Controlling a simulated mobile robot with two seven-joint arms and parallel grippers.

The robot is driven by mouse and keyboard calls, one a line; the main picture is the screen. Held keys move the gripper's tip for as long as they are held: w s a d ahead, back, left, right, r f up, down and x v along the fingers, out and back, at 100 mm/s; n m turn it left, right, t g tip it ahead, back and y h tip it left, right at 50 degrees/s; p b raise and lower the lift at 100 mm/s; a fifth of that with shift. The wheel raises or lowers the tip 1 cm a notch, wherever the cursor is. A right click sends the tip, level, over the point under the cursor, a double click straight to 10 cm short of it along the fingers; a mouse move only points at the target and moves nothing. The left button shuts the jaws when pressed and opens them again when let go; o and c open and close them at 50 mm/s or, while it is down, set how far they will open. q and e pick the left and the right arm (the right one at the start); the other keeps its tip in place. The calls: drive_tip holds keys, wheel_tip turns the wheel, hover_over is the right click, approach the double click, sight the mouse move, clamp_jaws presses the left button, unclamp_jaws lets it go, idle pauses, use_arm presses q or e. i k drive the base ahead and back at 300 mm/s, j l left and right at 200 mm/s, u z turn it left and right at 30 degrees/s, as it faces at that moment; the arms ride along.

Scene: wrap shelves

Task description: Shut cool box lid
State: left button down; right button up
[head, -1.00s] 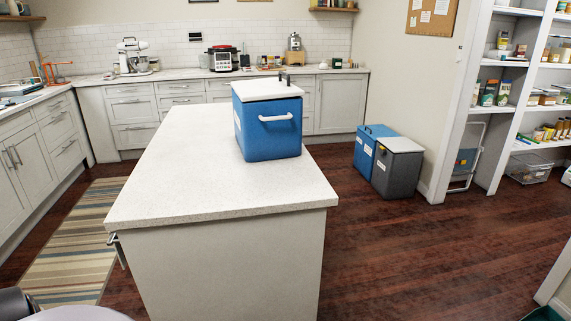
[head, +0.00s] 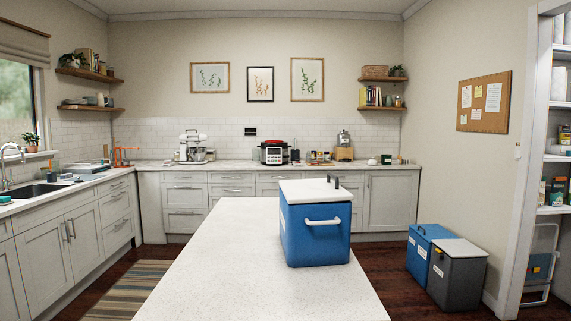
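A blue cool box (head: 318,243) with a white lid (head: 315,190) stands upright on the pale island counter, toward its far right corner. The lid lies flat across the top of the box and looks shut; a small gap along the far edge could not be seen from here. A white carry handle (head: 323,222) is on the side facing me. Small dark upright parts (head: 333,181) show at the lid's far edge; I cannot tell what they are. Neither of my grippers is in view.
The island counter (head: 235,270) is bare in front and left of the cool box. A blue bin (head: 420,250) and a grey bin (head: 456,278) stand on the floor to the right. Kitchen counters with appliances run along the back and left. A striped rug (head: 125,290) lies left of the island.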

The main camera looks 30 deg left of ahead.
sight(316, 190)
drive_tip(key=i+l+u, duration=0.75)
drive_tip(key=l, duration=0.15)
drive_tip(key=i+l+u, duration=0.15)
drive_tip(key=l, duration=0.2)
drive_tip(key=i+l, duration=0.15)
drive_tip(key=l, duration=0.2)
drive_tip(key=i+l, duration=0.2)
drive_tip(key=l, duration=0.15)
drive_tip(key=i+l+u, duration=0.1)
drive_tip(key=l, duration=0.25)
drive_tip(key=i+l, duration=0.2)
drive_tip(key=l, duration=0.2)
drive_tip(key=i+l, duration=0.15)
drive_tip(key=l, duration=0.2)
drive_tip(key=i+l+u, duration=0.1)
drive_tip(key=l, duration=0.3)
drive_tip(key=i, duration=0.05)
